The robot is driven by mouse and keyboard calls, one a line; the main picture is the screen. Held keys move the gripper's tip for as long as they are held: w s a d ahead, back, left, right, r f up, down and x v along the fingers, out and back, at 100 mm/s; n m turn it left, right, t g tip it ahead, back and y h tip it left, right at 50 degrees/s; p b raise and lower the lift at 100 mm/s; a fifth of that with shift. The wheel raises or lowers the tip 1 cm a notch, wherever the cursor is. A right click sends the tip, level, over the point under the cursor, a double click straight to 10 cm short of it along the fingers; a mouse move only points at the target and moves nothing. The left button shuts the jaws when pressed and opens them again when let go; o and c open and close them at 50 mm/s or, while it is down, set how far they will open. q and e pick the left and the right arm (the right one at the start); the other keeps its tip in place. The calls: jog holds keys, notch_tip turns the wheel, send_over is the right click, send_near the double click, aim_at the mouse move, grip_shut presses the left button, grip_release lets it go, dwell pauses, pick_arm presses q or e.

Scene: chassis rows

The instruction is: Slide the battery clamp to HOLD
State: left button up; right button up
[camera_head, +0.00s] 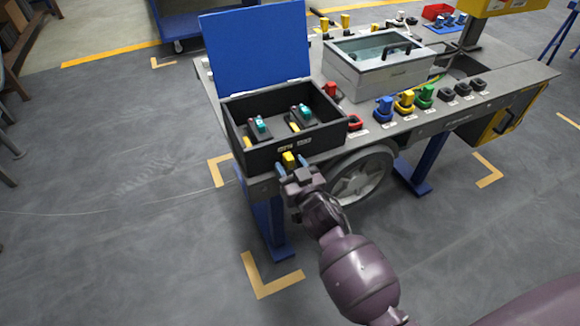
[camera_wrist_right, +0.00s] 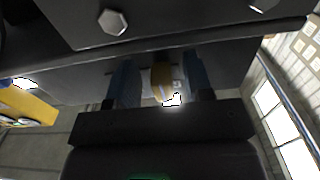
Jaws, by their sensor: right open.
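A small yellow knob (camera_head: 289,159) stands at the front face of an open black box (camera_head: 250,158), below two small pale labels (camera_head: 294,145) too small to read. It may be the battery clamp's handle; I cannot tell its marked position. My right gripper (camera_head: 292,166) is open at the knob, with a blue fingertip on each side. In the right wrist view the yellow knob (camera_wrist_right: 161,78) shows between the two blue fingers (camera_wrist_right: 163,88), with a gap visible on each side. My left gripper is not in view.
The box has a raised blue lid (camera_head: 255,45) and holds two dark units with teal parts (camera_head: 258,127). A red knob (camera_head: 354,122) and several coloured connectors (camera_head: 405,101) stand to the right on the grey bench (camera_head: 440,118). A wheel (camera_head: 358,178) is below the bench edge.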

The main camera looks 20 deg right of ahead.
aim_at(305, 153)
jog(key=shift+c, duration=0.5)
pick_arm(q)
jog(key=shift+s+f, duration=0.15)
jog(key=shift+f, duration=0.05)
pick_arm(e)
grip_shut()
jog(key=shift+d, duration=0.1)
jog(key=d+p, duration=0.1)
jog(key=d, duration=0.4)
jog(key=shift+w+r+p, duration=0.15)
jog(key=shift+r+p, duration=0.05)
jog(key=shift+p, duration=0.2)
jog(key=shift+d+f, duration=0.1)
jog(key=shift+f, duration=0.1)
jog(key=shift+o, duration=0.3)
grip_release()
jog(key=shift+d, duration=0.15)
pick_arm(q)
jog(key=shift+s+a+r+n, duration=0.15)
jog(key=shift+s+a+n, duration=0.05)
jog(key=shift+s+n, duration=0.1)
pick_arm(e)
jog(key=shift+o, duration=0.2)
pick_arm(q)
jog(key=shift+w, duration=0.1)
